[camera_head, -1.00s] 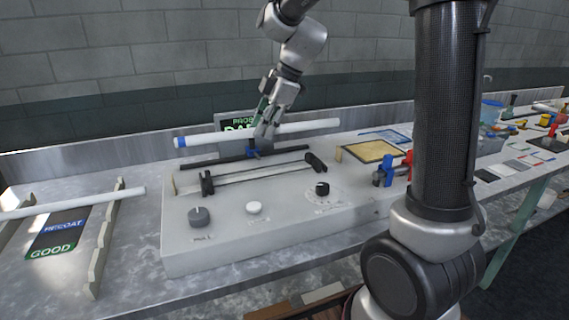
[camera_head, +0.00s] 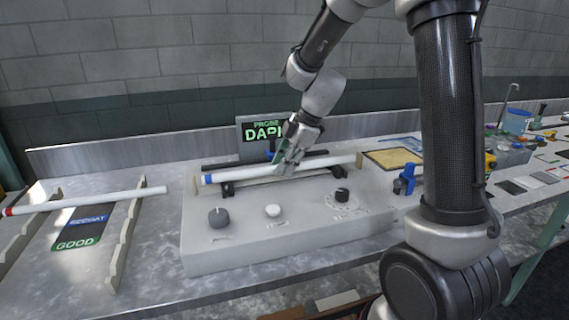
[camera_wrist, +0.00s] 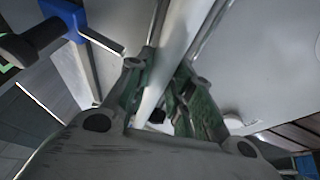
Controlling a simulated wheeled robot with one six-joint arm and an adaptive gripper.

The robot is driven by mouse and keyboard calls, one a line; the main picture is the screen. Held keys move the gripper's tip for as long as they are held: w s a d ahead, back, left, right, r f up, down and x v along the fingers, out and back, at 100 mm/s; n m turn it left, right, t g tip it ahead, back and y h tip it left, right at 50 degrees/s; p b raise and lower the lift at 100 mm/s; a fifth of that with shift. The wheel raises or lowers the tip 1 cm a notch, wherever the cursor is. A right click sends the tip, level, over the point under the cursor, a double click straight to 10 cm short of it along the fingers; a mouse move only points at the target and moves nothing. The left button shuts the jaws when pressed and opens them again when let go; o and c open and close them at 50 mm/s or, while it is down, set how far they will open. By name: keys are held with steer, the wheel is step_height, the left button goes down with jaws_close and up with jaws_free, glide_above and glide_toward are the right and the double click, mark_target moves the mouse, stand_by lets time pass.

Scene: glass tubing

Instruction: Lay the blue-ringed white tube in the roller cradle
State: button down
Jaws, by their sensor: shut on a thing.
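The white tube (camera_head: 240,174) with a blue ring (camera_head: 208,179) at its left end lies level along the roller cradle (camera_head: 227,188) on the grey console. It is over the black supports, low enough that I cannot tell whether it touches the rollers. My gripper (camera_head: 287,168) reaches down from above and is shut on the tube near its middle. In the wrist view the tube (camera_wrist: 178,40) runs between the green fingers of my gripper (camera_wrist: 165,92). The fingers hide part of the tube and cradle.
The console (camera_head: 240,245) has several knobs in front. Behind the cradle are a dark bar with a blue clamp (camera_head: 270,150) and a sign reading "DARK" (camera_head: 262,131). A red-ringed tube (camera_head: 90,200) rests on a rack at left. A blue clamp (camera_head: 405,180) stands at right.

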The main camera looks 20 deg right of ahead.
steer(key=c, duration=1.3)
jaws_free()
steer(key=shift+o, duration=0.2)
steer(key=v, duration=1.1)
steer(key=s+d+m+h, duration=0.1)
steer(key=s+d+m, duration=0.2)
steer(key=s+m, duration=0.3)
steer(key=s+d+r+m+t+h, duration=0.1)
steer(key=s+d+m, duration=0.3)
steer(key=s, duration=0.6)
steer(key=s+d+m+t+h, duration=0.1)
steer(key=s+d+m+h, duration=0.1)
steer(key=s+m, duration=0.6)
steer(key=shift+s+d+r+h, duration=0.25)
steer(key=shift+d+r+h, duration=0.05)
steer(key=shift+d, duration=0.5)
